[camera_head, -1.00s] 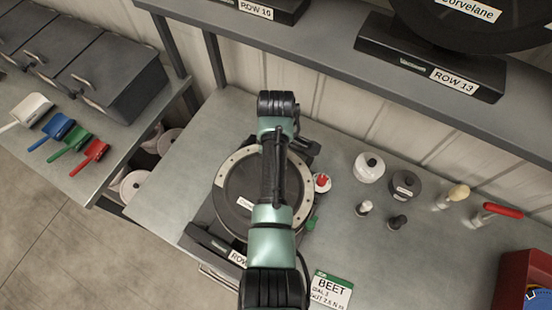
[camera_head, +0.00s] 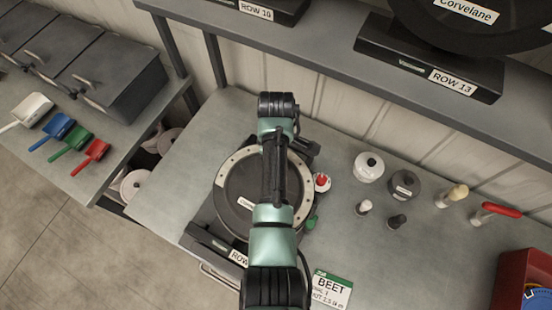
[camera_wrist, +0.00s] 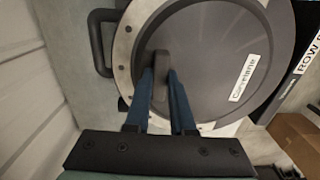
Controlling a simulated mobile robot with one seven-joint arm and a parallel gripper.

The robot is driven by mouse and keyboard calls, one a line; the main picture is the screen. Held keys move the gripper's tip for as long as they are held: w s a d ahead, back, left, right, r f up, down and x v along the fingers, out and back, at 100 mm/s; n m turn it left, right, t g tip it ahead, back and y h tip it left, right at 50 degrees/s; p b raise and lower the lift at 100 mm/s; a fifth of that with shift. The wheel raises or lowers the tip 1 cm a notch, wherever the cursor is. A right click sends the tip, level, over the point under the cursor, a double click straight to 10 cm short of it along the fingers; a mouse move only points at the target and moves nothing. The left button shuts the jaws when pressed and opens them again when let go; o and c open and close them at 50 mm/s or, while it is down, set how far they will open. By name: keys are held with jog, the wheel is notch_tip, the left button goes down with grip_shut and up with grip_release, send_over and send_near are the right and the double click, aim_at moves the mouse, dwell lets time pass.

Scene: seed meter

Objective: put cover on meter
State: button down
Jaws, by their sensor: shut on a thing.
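The cover (camera_wrist: 212,62) is a dark grey disc with a raised grip bar and a white "Corvelane" label. It also shows in the head view (camera_head: 236,190), partly behind my arm. The meter (camera_wrist: 122,65) shows a pale ring with small holes around the cover, and the ring shows in the head view too (camera_head: 221,180). The cover lies over the meter inside this ring; I cannot tell whether it is fully seated. My gripper (camera_wrist: 164,76) has blue fingers shut on the cover's grip bar. In the head view the fingers are hidden by my arm.
A white-lidded jar (camera_head: 369,168), a dark jar (camera_head: 404,184) and small knobs stand right of the meter. A red-handled tool (camera_head: 497,210) and a red bin (camera_head: 522,275) are farther right. A BEET card (camera_head: 330,290) lies in front. A shelf (camera_head: 330,55) runs behind.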

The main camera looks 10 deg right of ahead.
jog(key=shift+f+b, duration=0.3)
jog(key=shift+f, duration=0.65)
dwell(2.1)
jog(key=c, duration=0.7)
grip_release()
jog(key=shift+c, duration=0.3)
notch_tip(320, 180, up, 5)
jog(key=p, duration=0.4)
jog(key=shift+p, duration=0.4)
jog(key=shift+r+p, duration=0.4)
jog(key=shift+r, duration=1.85)
